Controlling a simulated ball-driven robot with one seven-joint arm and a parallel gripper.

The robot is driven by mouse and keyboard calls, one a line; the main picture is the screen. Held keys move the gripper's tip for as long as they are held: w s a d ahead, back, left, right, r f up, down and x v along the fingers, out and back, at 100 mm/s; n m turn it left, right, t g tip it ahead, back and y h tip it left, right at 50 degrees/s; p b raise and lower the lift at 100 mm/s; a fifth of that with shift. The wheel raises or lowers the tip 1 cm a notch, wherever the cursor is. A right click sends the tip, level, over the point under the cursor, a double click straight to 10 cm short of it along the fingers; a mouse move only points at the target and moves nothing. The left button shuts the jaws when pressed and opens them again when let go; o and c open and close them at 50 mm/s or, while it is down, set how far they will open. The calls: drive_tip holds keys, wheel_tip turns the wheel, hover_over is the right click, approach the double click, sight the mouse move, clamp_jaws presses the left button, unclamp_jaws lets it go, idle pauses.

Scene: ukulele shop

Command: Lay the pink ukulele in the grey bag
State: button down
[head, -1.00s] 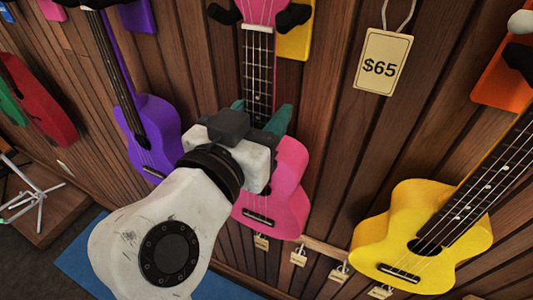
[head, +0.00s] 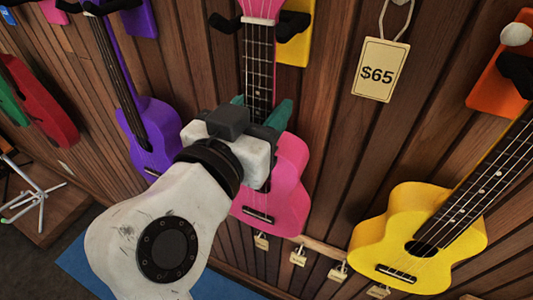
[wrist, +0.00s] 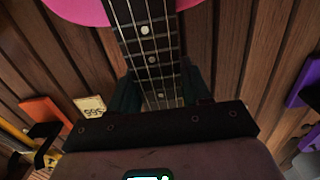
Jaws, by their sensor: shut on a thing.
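The pink ukulele (head: 287,185) is upright against the wooden wall, in the middle of the head view. Its head is cut off by the top edge, between two black hanger prongs. My gripper (head: 259,107) is shut on its neck, just above the body, with a teal finger on each side. In the wrist view, the neck with its strings runs between the fingers (wrist: 162,94), and part of the pink body (wrist: 84,10) shows at the top. My arm hides the body's left part. I see no grey bag in either view.
A purple ukulele (head: 150,135) hangs close on the left and a yellow one (head: 405,225) on the right. A $65 tag (head: 380,70) hangs above right. A blue mat (head: 78,262) and a white stand (head: 38,198) are lower left.

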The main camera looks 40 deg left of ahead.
drive_tip(key=shift+r+p, duration=0.3)
drive_tip(key=shift+r, duration=0.35)
drive_tip(key=shift+s, duration=0.1)
drive_tip(key=shift+v, duration=2.45)
drive_tip(key=shift+f, duration=0.2)
drive_tip(key=v, duration=0.6)
drive_tip(key=shift+f+b, duration=0.15)
drive_tip(key=shift+b, duration=0.15)
idle(0.9)
